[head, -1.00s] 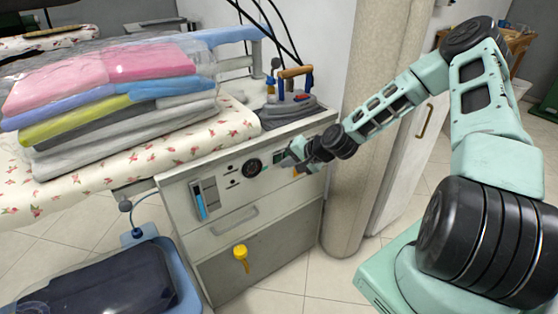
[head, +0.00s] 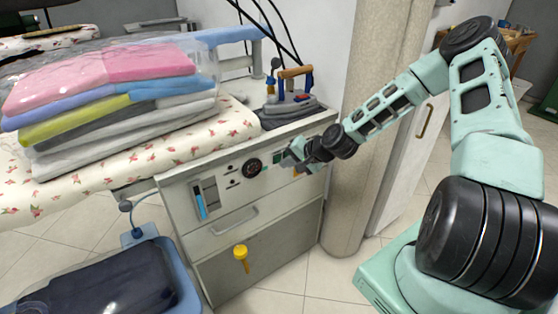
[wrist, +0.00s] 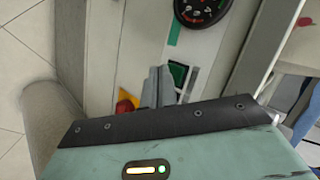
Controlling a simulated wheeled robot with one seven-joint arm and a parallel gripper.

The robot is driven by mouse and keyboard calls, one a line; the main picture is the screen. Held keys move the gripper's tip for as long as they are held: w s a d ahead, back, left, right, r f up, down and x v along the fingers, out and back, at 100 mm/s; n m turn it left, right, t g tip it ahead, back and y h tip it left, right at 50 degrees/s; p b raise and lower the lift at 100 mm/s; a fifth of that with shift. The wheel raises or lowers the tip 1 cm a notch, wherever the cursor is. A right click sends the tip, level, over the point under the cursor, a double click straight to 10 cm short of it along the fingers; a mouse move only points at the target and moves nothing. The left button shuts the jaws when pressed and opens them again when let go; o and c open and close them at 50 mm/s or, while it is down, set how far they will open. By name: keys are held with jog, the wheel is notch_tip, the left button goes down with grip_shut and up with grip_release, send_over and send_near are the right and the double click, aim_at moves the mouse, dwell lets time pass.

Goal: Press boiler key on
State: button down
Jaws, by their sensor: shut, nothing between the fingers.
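A green key in a dark frame (wrist: 178,74), which looks like the boiler key, sits on the pale front panel of the ironing unit (head: 222,183). The key also shows small in the head view (head: 278,157), beside my gripper tip. My gripper (wrist: 157,72) is shut and empty. Its fingertips are close to the panel, just left of the green key in the wrist view, and partly overlap its edge. I cannot tell whether they touch it. In the head view my gripper (head: 289,157) reaches the panel from the right.
A round black gauge (head: 251,168) is left of the key. A red knob on yellow (wrist: 125,106) is close to my fingers. An iron (head: 292,90) stands on top. Folded clothes (head: 110,95) lie on the floral board. A column (head: 362,200) stands right of the unit.

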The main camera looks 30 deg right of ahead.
jog(key=shift+w, duration=0.1)
jog(key=shift+w, duration=0.35)
dwell(0.3)
jog(key=shift+s, duration=0.5)
jog(key=s+p, duration=0.1)
jog(key=s, duration=0.5)
jog(key=shift+p, duration=0.4)
jog(key=shift+d, duration=0.1)
dwell(0.3)
